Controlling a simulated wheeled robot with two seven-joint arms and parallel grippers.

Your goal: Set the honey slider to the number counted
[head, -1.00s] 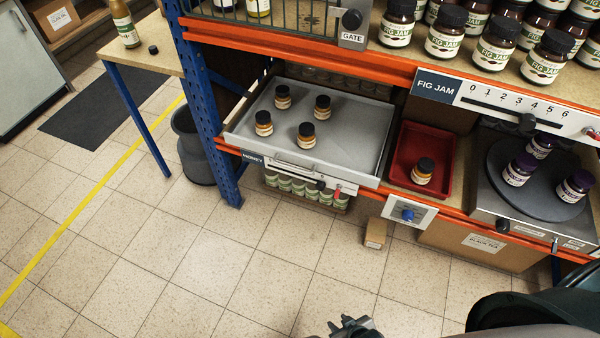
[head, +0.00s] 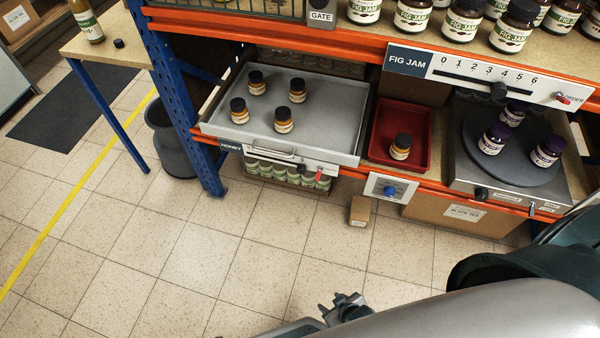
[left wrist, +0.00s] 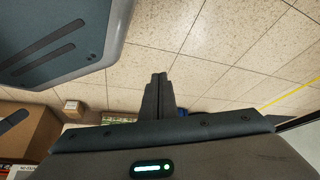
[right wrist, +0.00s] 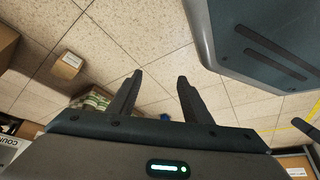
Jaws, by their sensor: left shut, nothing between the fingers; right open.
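The honey strip (head: 290,160) runs along the shelf edge under the front of a grey tray (head: 340,130), beside a HONEY label (head: 230,146). A small dark knob (head: 301,168) and a red lever (head: 319,174) sit on its right part; its numbers are not readable. Several amber jars with dark lids, such as this one (head: 284,120), stand upright in the tray. Another amber jar (head: 400,147) stands in a red tray (head: 420,160). My right gripper (head: 343,305) is open and empty, low over the floor, away from the strip; it also shows in the right wrist view (right wrist: 158,82). My left gripper (left wrist: 159,80) is shut and empty.
A fig jam scale (head: 490,75) numbered 0 to 6 is above right. A dark turntable (head: 510,165) holds purple-lidded jars. A blue knob panel (head: 395,190), a floor carton (head: 360,211) and a grey bin (head: 170,140) are nearby. The floor in front is clear.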

